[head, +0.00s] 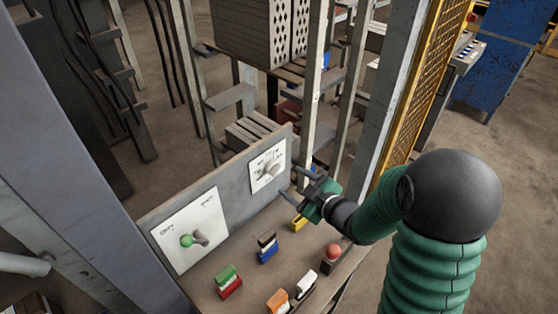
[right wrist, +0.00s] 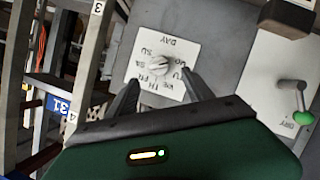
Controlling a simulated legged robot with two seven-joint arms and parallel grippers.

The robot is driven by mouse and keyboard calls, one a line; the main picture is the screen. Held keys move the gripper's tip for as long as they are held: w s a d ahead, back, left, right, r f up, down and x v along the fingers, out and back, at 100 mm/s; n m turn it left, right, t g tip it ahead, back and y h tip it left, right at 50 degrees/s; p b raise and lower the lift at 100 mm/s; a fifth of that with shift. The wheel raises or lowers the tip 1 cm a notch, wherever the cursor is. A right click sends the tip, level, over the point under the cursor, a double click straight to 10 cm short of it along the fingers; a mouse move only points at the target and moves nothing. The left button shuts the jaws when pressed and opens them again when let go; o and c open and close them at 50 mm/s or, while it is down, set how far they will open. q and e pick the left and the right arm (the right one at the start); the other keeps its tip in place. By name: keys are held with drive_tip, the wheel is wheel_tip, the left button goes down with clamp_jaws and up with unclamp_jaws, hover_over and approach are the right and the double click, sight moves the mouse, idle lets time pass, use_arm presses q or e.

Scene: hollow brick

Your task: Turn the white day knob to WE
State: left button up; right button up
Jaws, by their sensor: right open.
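The white day knob (right wrist: 160,64) sits on a white plate (right wrist: 143,92) marked DAY, with day letters around it, upside down in the right wrist view. The plate also shows in the head view (head: 257,184), on the upright grey panel, where its knob is small and unclear. My right gripper (head: 293,184) is open in front of this plate. In the right wrist view its two dark fingers (right wrist: 158,92) are spread, with the knob beyond and roughly between their tips, apparently untouched. I cannot tell exactly which day the knob points to. My left gripper is not in view.
A second white plate (head: 180,250) with a green-tipped lever (head: 187,241) is on the panel's left. The shelf below holds red-green (head: 229,284), blue (head: 267,250), orange (head: 277,300) and white (head: 306,284) switches and a red button (head: 333,252). Metal posts (head: 312,90) stand behind.

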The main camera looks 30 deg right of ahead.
sight(278, 172)
drive_tip(key=x, duration=0.7)
drive_tip(key=shift+w+d+f, duration=0.2)
drive_tip(key=shift+w+d, duration=0.05)
drive_tip(key=shift+w+a, duration=0.1)
drive_tip(key=shift+w, duration=0.2)
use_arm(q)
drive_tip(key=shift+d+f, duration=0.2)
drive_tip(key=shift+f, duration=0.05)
use_arm(e)
drive_tip(key=shift+a, duration=0.1)
